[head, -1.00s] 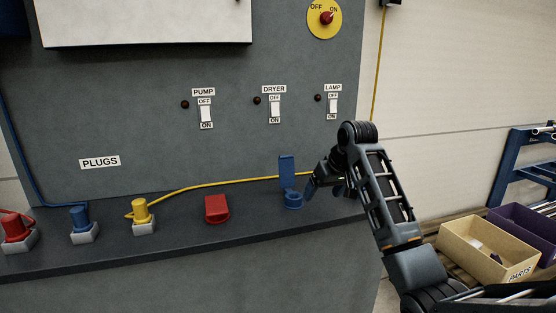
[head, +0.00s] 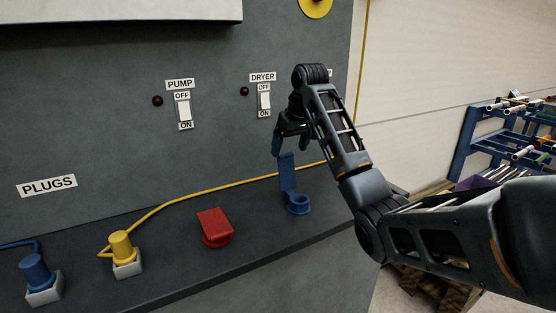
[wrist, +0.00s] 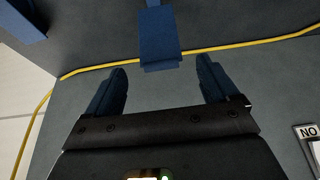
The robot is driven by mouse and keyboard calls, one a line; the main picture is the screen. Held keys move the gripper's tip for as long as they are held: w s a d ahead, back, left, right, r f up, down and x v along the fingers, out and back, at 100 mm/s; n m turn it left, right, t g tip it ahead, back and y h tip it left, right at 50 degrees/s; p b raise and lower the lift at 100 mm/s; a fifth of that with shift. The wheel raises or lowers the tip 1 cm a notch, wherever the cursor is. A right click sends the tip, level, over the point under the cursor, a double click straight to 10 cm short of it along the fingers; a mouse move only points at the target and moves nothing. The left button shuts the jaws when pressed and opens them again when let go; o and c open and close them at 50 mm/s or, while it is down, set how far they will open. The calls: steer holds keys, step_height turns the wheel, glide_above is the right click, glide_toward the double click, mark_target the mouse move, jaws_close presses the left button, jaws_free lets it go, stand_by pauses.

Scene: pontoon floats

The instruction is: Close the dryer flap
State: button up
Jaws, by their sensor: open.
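A blue socket (head: 298,205) sits on the dark ledge with its blue flap (head: 287,172) standing upright, open, at its back. It is the only raised flap in view; no label on it can be read. My gripper (head: 290,147) is open and empty, pointing down just above the flap's top edge. In the wrist view the flap (wrist: 160,38) shows beyond the fingertips, roughly centred between the two spread fingers of my gripper (wrist: 161,78). I cannot tell if a finger touches it.
A closed red cover (head: 215,227), a yellow plug (head: 121,246) and a blue plug (head: 36,272) stand along the ledge to the left. A yellow cable (head: 200,193) runs behind the flap. The DRYER switch (head: 264,101) is on the panel above. My arm hides the lamp switch.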

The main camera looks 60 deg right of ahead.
mark_target(286, 160)
steer(key=x, duration=0.6)
steer(key=shift+w+f+p, duration=0.1)
steer(key=shift+f+p, duration=0.3)
steer(key=shift+c, duration=0.3)
steer(key=c, duration=1.4)
